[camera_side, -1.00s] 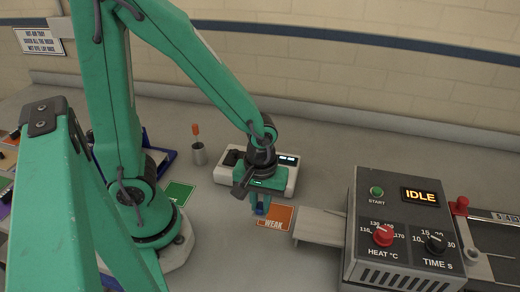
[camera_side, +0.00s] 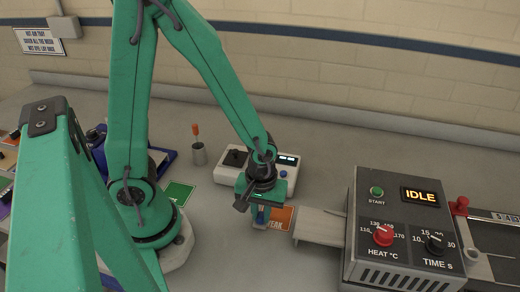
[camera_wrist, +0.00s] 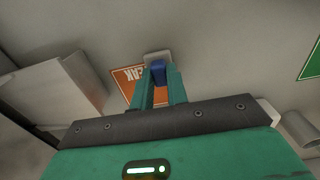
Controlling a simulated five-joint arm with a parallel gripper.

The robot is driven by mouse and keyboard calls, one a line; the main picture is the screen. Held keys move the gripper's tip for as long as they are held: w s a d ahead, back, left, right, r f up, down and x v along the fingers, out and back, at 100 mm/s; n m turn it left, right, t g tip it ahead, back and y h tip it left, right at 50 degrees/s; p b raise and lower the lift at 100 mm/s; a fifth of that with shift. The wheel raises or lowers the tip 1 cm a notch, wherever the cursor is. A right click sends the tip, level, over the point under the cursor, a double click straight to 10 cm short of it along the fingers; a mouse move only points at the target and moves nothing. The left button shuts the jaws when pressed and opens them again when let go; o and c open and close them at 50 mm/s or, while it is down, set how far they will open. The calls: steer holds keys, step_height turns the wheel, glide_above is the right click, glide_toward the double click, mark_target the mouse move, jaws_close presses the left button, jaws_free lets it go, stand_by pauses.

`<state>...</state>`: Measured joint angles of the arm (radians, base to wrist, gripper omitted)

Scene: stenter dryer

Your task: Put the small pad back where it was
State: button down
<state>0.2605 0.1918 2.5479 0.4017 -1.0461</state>
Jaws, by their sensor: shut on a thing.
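My gripper (camera_side: 261,216) points down, shut on a small blue block with a pale grey base, which I take for the small pad (camera_wrist: 158,70). In the wrist view the pad sits between the two green fingers, its pale base beyond the tips. In the side view it is just left of the orange card marked WEAK (camera_side: 282,217), partly covering the card from view. I cannot tell whether its base touches the table.
A white instrument (camera_side: 228,175) with small displays stands behind my gripper. A grey metal plate (camera_side: 318,226) leads right to the dryer's control box (camera_side: 400,262), which reads IDLE. A green card (camera_side: 180,193) and a grey cup (camera_side: 199,156) are left. Bare table lies in front.

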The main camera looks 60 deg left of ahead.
steer(key=shift+f, duration=0.1)
steer(key=c, duration=1.4)
jaws_free()
steer(key=shift+r, duration=6.1)
step_height(320, 180, up, 10)
steer(key=m+t, duration=0.5)
steer(key=m, duration=0.3)
glide_above(261, 214)
steer(key=s+a, duration=0.2)
steer(key=a, duration=0.3)
steer(key=shift+s+a+r+m+t, duration=0.15)
steer(key=shift+a+r+m+t, duration=0.15)
steer(key=shift+a+r+m, duration=0.3)
